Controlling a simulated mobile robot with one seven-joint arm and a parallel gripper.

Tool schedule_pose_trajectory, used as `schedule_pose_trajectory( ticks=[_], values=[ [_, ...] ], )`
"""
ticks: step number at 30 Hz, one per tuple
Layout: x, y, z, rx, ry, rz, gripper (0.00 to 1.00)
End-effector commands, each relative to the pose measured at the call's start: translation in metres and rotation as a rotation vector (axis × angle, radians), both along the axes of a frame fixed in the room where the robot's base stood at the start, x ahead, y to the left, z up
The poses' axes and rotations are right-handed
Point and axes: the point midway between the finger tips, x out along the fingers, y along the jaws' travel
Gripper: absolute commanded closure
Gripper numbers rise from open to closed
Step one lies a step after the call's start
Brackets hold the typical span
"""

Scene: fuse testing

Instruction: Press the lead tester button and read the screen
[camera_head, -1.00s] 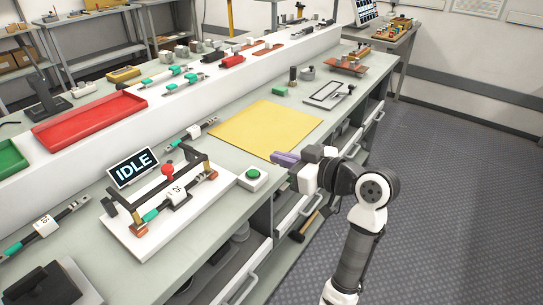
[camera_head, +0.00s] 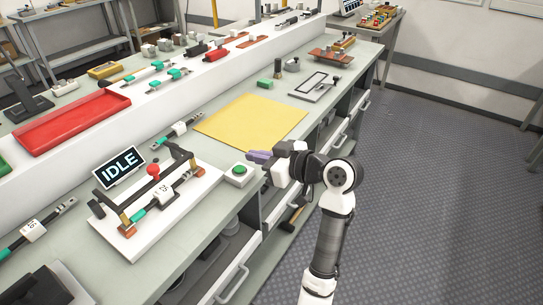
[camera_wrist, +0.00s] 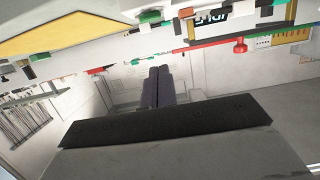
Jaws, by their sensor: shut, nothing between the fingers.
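The lead tester is a white base (camera_head: 150,236) with a dark frame, a red knob (camera_head: 153,170) and a fuse lead labelled 25 (camera_head: 164,193) lying across it. Its screen (camera_head: 119,168) reads IDLE, and part of the screen also shows upside down in the wrist view (camera_wrist: 212,18). The green button (camera_head: 239,170) sits on a small white box to the right of the base. My gripper (camera_head: 252,156) has purple fingers and is shut and empty. In the head view it appears just right of and above the button, apart from it. In the wrist view its closed fingers (camera_wrist: 159,75) point forward.
A yellow mat (camera_head: 252,121) lies behind my gripper on the bench. A red tray (camera_head: 68,122) is on the raised shelf at left. Other fuse leads (camera_head: 32,230) lie on the bench. Drawers with handles line the bench front (camera_head: 232,286); the floor at right is clear.

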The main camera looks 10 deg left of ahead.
Motion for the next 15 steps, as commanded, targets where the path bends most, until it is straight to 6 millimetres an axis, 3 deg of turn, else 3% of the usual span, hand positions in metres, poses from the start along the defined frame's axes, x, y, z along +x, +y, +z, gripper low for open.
schedule_pose_trajectory(
  ticks=[5,9,15],
  values=[
    [0.012,0.036,-0.007,0.0,0.002,0.003,1.0],
    [0.012,0.033,-0.03,0.0,0.004,-0.002,1.0],
    [0.012,0.033,-0.046,-0.001,0.001,-0.001,1.0]
  ],
)
